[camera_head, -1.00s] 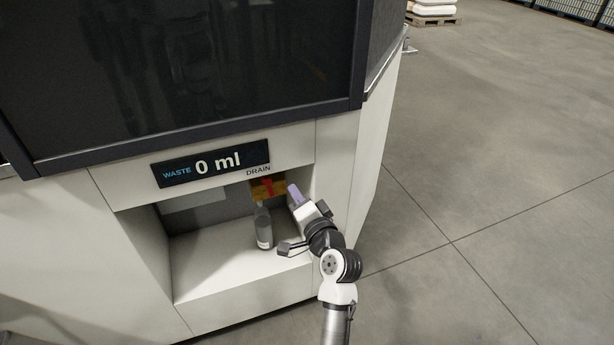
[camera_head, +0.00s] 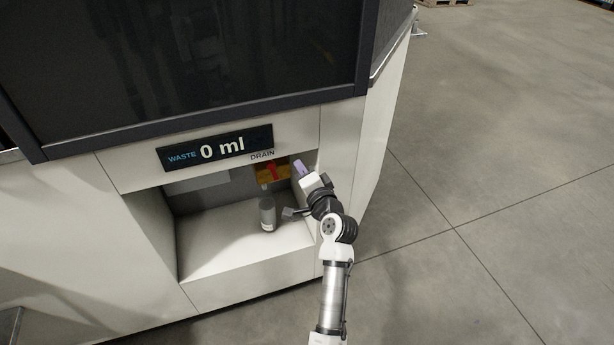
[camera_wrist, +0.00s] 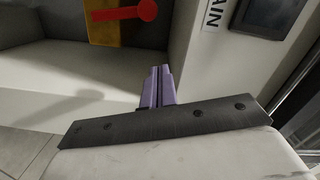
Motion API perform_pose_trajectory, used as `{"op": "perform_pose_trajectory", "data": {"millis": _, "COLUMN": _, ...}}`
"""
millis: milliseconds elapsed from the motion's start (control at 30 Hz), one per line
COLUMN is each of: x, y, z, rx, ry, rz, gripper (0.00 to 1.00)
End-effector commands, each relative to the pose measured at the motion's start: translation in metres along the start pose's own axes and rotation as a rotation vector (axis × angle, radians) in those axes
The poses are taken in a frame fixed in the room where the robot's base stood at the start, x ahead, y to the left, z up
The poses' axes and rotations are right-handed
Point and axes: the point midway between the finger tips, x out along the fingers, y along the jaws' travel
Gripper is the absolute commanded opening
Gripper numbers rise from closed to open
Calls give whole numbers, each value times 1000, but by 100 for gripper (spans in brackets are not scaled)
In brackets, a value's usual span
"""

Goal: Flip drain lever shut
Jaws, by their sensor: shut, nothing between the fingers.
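The red drain lever (camera_head: 272,170) sits on a yellow plate (camera_head: 262,178) inside the recess, under the DRAIN label. In the wrist view the lever (camera_wrist: 125,13) lies roughly crosswise with its round knob to the right, and the yellow plate (camera_wrist: 104,32) is behind it. My gripper (camera_head: 301,168) is just right of the lever in the head view. In the wrist view its purple fingers (camera_wrist: 160,70) are together and empty, apart from the lever. The grey bottle (camera_head: 267,212) stands upright on the recess floor below the lever.
The display (camera_head: 215,147) reads WASTE 0 ml above the recess. The right recess wall (camera_wrist: 195,60) is close beside my fingers. The recess floor (camera_head: 225,250) is clear apart from the bottle. Open concrete floor (camera_head: 490,190) lies to the right.

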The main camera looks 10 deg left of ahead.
Motion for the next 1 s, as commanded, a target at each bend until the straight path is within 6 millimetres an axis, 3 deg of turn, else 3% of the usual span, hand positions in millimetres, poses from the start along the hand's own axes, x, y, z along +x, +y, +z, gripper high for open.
{"op": "perform_pose_trajectory", "data": {"millis": 167, "x": 36, "y": -3, "z": 2, "rx": 1, "ry": -3, "rz": 0, "gripper": 0}}
{"op": "perform_pose_trajectory", "data": {"millis": 300, "x": 38, "y": -2, "z": 25, "rx": 1, "ry": -4, "rz": 1, "gripper": 0}}
{"op": "perform_pose_trajectory", "data": {"millis": 433, "x": 40, "y": -1, "z": 35, "rx": 0, "ry": -1, "rz": 0, "gripper": 0}}
{"op": "perform_pose_trajectory", "data": {"millis": 1000, "x": 41, "y": 0, "z": 40, "rx": -13, "ry": 0, "rz": 0, "gripper": 0}}
